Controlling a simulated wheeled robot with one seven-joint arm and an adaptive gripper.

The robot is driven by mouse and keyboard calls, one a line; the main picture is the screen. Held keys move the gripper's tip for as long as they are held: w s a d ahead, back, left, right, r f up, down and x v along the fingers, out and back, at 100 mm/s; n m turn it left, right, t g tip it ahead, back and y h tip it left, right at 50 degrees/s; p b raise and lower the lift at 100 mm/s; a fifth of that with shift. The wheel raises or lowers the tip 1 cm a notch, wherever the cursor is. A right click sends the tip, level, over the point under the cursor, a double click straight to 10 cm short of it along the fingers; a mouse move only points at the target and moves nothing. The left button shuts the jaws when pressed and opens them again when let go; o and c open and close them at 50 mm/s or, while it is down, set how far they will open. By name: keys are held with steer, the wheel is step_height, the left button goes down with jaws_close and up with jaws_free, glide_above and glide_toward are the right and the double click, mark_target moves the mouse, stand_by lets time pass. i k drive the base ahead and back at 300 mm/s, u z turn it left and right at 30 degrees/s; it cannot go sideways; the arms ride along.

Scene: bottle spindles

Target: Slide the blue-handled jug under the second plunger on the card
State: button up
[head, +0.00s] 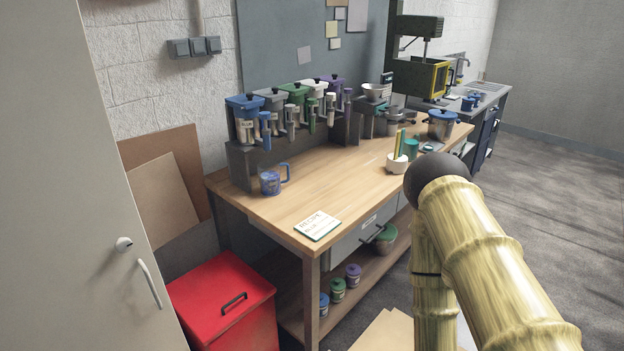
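The blue-handled jug (269,183) stands upright at the left end of the wooden table, in front of the dispenser rack and nearest the blue-lidded dispenser (245,118). Its handle points right. To the right follow a grey-lidded dispenser (272,112), a green-lidded one, a white-lidded one and a purple-lidded one, with upright plungers at their fronts. The card (318,226) lies flat at the table's front edge; its lines are too small to read. My bamboo-textured arm is at the lower right. My gripper is not in view.
The table (330,185) is clear between jug, card and a white cup of pencils (397,164). Pots and a scale stand farther right. A red bin (224,300) stands at the left front, beside a tall pale cabinet. A lower shelf holds small jars.

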mark_target(268, 170)
steer(key=z, duration=2.05)
steer(key=i, duration=1.8)
steer(key=u, duration=3.5)
